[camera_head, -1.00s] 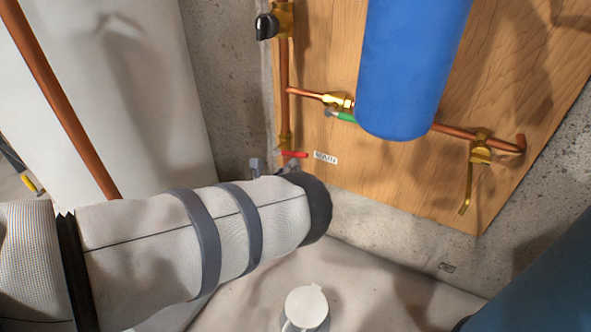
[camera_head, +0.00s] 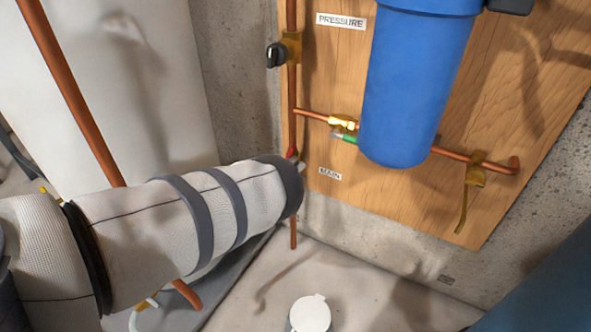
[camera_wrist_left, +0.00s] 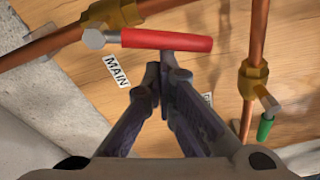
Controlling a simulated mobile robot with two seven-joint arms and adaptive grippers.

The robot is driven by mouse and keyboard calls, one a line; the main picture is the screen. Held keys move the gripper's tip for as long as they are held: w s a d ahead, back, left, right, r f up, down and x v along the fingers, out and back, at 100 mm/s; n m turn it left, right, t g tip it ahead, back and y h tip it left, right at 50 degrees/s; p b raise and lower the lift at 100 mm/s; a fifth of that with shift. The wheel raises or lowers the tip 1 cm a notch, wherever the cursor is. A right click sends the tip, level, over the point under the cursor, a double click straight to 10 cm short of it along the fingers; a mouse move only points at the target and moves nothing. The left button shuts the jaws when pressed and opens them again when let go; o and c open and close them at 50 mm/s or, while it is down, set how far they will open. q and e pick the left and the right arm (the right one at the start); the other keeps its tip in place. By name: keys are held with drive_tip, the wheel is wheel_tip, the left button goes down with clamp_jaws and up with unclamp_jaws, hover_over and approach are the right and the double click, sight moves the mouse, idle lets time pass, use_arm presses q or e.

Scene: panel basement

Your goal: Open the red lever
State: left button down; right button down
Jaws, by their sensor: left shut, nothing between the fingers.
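The red lever (camera_wrist_left: 165,40) lies across the upper middle of the left wrist view. Its metal pivot is at its left end, in front of a copper pipe (camera_wrist_left: 40,47). In the head view only a small red part of the lever (camera_head: 292,152) shows beside the vertical pipe, above my arm. My left gripper (camera_wrist_left: 167,68) is shut and empty. Its fingertips are close beside the lever's middle; I cannot tell whether they touch it. In the head view my left arm's sleeve hides most of this gripper. My right gripper is in neither view.
The blue filter housing (camera_head: 410,90), a green-handled valve (camera_head: 345,137) and a brass valve (camera_head: 475,172) are to the right. A white tank (camera_head: 130,80) stands left.

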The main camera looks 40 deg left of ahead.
use_arm(q)
drive_tip(key=shift+s+a+r+n+p, duration=0.15)
drive_tip(key=shift+a+r+n, duration=0.2)
drive_tip(key=shift+n, duration=0.25)
drive_tip(key=shift+s+a+r+n+p, duration=0.15)
drive_tip(key=shift+a+r+n, duration=0.1)
drive_tip(key=shift+a+n, duration=0.25)
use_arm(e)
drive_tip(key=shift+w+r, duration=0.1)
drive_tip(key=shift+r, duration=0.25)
use_arm(q)
drive_tip(key=shift+w, duration=0.1)
